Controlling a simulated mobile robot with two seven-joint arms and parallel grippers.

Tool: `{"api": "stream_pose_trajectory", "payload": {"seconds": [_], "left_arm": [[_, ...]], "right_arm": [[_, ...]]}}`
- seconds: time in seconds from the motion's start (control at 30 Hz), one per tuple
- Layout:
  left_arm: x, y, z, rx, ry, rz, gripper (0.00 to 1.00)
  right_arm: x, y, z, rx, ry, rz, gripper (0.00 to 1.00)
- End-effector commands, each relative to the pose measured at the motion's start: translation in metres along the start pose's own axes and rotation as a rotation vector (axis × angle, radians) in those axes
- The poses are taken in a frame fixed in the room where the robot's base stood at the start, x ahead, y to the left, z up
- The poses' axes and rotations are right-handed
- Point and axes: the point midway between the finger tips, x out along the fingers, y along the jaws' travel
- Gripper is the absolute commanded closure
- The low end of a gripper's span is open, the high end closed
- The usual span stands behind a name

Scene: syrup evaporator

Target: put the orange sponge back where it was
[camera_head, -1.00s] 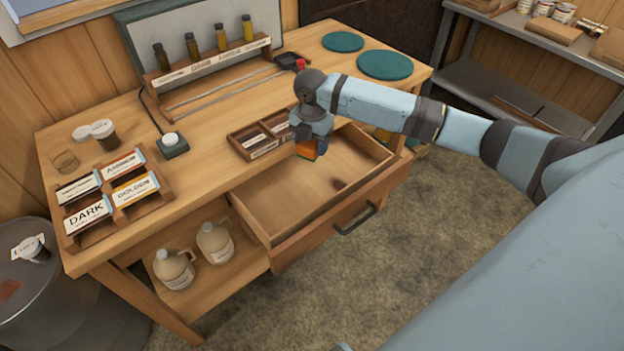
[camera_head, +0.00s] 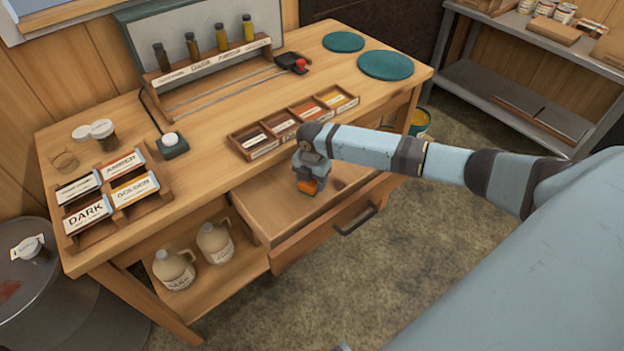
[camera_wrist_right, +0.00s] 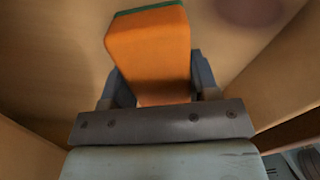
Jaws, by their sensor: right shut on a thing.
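The orange sponge (camera_head: 307,187) is held by my right gripper (camera_head: 310,178), low inside the open drawer (camera_head: 270,207). In the right wrist view the sponge (camera_wrist_right: 150,55) is an orange block with a green layer at its far end. The fingers of the right gripper (camera_wrist_right: 158,88) are on both sides of it. The drawer's wooden walls surround it there. I cannot tell whether the sponge touches the drawer floor. My left gripper is not in view.
A divided label tray (camera_head: 292,124) sits on the table just behind the drawer. Two jugs (camera_head: 215,243) stand on the shelf left of the drawer. The drawer handle (camera_head: 356,219) sticks out in front. A dark mark (camera_wrist_right: 250,10) shows on the drawer floor.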

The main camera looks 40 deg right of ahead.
Motion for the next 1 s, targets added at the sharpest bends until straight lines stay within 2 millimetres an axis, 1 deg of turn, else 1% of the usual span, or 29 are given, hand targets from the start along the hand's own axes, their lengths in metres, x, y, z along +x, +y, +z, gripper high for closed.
{"api": "stream_pose_trajectory", "payload": {"seconds": [0.23, 0.27, 0.3, 0.37, 0.6, 0.73, 0.87, 1.0], "left_arm": [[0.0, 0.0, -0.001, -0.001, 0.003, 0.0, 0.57], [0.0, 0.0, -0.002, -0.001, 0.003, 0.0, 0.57], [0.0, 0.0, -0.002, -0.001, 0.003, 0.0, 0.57], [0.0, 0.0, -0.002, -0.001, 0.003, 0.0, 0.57], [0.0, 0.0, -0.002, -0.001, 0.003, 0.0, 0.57], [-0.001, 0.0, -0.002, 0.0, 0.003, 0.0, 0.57], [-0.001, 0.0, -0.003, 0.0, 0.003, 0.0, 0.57], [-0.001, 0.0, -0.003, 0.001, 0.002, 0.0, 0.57]], "right_arm": [[0.003, 0.0, 0.0, 0.0, 0.0, 0.0, 0.64], [0.003, 0.0, 0.0, 0.0, 0.0, 0.0, 0.41], [0.003, 0.0, 0.0, 0.0, 0.0, 0.0, 0.31], [0.003, 0.0, 0.0, 0.0, 0.0, 0.0, 0.2], [0.002, 0.0, 0.0, 0.0, 0.0, 0.0, 0.2], [-0.005, 0.0, 0.001, 0.0, -0.001, 0.0, 0.2], [-0.026, 0.001, 0.001, -0.001, -0.002, 0.003, 0.2], [-0.057, 0.001, 0.001, 0.0, -0.002, 0.003, 0.2]]}}
